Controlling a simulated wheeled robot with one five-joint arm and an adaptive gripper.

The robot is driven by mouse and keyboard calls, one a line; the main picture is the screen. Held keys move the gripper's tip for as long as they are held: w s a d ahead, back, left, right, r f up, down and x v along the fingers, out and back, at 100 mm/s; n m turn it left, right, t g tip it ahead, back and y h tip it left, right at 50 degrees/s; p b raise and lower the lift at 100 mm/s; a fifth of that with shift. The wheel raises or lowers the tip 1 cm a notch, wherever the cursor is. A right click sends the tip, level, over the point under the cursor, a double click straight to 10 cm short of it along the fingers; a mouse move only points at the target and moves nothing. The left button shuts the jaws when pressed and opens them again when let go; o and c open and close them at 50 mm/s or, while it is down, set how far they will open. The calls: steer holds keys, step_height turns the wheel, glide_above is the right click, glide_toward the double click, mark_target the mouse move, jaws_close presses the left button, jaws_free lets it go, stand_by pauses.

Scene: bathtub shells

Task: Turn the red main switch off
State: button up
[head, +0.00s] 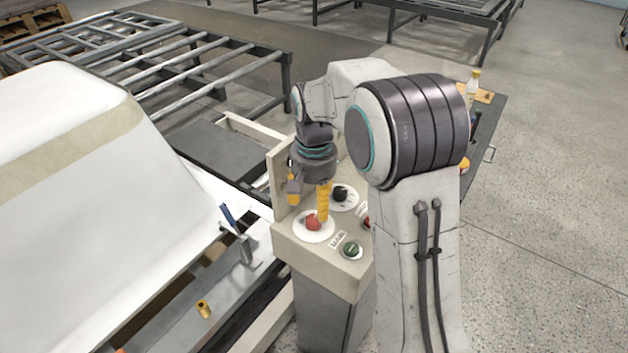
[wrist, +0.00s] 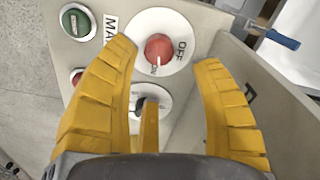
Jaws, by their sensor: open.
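The red main switch (head: 313,223) is a round red knob on a white disc, on the sloped top of a beige control box (head: 318,268). In the wrist view the red knob (wrist: 159,49) lies ahead of and between my fingers, with OFF and ON lettering on its disc; its pale pointer mark is toward ON. My gripper (head: 309,201) is open above the panel, fingers pointing down at the switch. In the wrist view my yellow fingers (wrist: 165,70) are spread, one on each side of the knob. I cannot tell whether they touch it.
A green button (head: 351,249) and a black knob (head: 342,195) sit close by on the panel. A red button (wrist: 77,77) shows in the wrist view. A raised side wall (wrist: 280,100) stands near my right finger. A white tub shell (head: 70,190) is at left.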

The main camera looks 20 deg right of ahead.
mark_target(314, 217)
step_height(314, 217, up, 6)
stand_by(0.4)
steer(key=shift+r, duration=0.1)
